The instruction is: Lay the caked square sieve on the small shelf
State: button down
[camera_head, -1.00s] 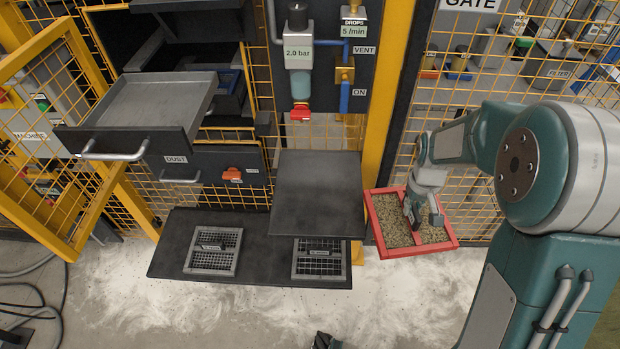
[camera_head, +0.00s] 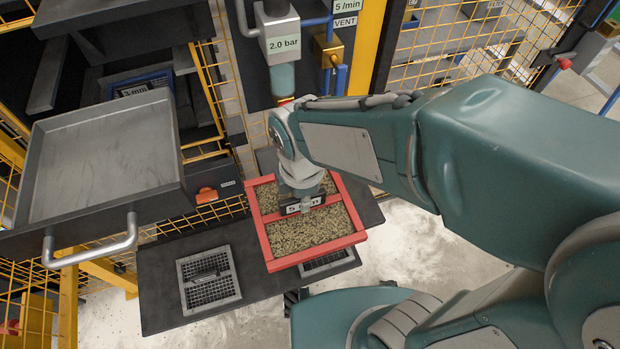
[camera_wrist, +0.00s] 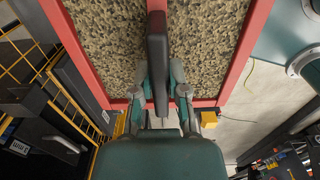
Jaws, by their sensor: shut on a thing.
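The caked square sieve (camera_head: 292,235) has a red frame and a mesh covered with tan grit. My gripper (camera_head: 299,203) is shut on the dark handle at its middle bar. In the wrist view the sieve (camera_wrist: 105,40) fills the upper middle and my gripper (camera_wrist: 160,95) closes on the dark upright handle. In the head view the sieve appears over the small dark shelf (camera_head: 366,203), whose right part shows beside it.
A lower dark bench (camera_head: 160,285) holds a grey square sieve (camera_head: 208,279); another (camera_head: 329,263) is partly hidden under the red one. An open drawer (camera_head: 100,150) juts out at left.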

jog(key=w+d+f, duration=0.1)
jog(key=w+d, duration=0.1)
jog(key=w, duration=0.1)
jog(key=w+d+f, duration=0.1)
jog(key=w, duration=0.1)
jog(key=shift+w+d+f, duration=0.1)
jog(key=shift+d+f, duration=0.15)
jog(key=shift+f, duration=0.05)
jog(key=w+f, duration=0.1)
jog(key=f, duration=0.1)
jog(key=w+d+f, duration=0.1)
jog(key=w+f, duration=0.1)
jog(key=w+d+f, duration=0.1)
jog(key=w+f, duration=0.1)
jog(key=f, duration=0.1)
notch_tip(320, 180, down, 2)
jog(key=shift+f, duration=0.1)
jog(key=shift+a+f, duration=0.1)
jog(key=shift+a, duration=0.55)
jog(key=c, duration=0.8)
grip_release()
jog(key=shift+d, duration=0.15)
jog(key=shift+o, duration=0.8)
jog(key=shift+d, duration=0.3)
jog(key=shift+a, duration=0.1)
